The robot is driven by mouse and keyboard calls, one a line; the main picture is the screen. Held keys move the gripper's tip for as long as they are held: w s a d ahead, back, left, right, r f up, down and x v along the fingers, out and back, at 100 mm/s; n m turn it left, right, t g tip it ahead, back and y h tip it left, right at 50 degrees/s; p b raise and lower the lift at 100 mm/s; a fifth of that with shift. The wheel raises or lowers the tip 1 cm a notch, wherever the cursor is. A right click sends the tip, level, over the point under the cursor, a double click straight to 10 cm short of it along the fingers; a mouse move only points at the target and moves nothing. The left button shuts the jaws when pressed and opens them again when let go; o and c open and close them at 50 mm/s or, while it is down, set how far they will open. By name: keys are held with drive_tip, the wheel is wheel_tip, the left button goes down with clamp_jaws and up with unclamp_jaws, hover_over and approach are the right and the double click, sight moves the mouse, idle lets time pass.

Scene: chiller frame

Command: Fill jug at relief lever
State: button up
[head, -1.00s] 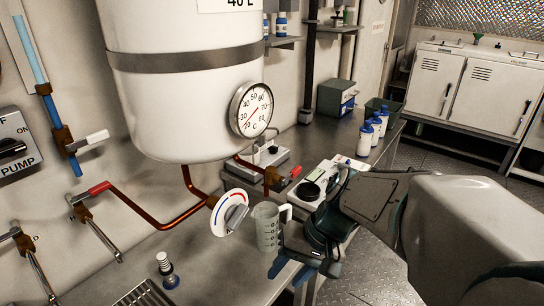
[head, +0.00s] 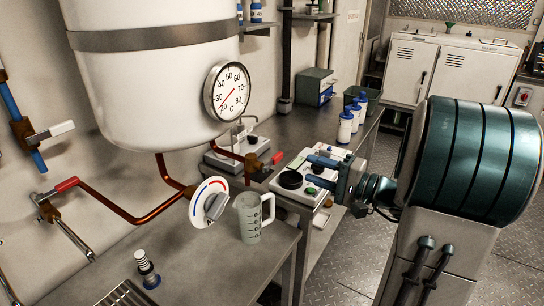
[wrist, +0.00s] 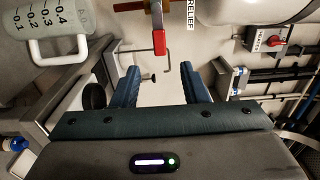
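The jug (head: 250,218), pale and translucent with a scale and a white handle, stands upright on the metal counter beside the red-and-blue dial. It also shows at the upper left of the wrist view (wrist: 62,16). The relief lever (head: 278,158), with a red grip, sits on a brass valve below the white tank. In the wrist view the red lever (wrist: 159,42) is near the RELIEF label, ahead of my gripper. My gripper (head: 317,171) is open and empty, right of the lever and apart from it; its spread blue fingers show in the wrist view (wrist: 160,80).
The white tank (head: 150,85) with a round thermometer (head: 228,91) hangs above the counter. A white device with a black round top (head: 291,180) sits under my gripper. Several white bottles (head: 345,127) stand farther back. Another red-gripped lever (head: 67,184) is at left.

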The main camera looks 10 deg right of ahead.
sight(280, 159)
drive_tip(key=p+x, duration=0.1)
drive_tip(key=x, duration=1.2)
drive_tip(key=shift+s, duration=0.1)
clamp_jaws()
drive_tip(key=shift+f, duration=0.1)
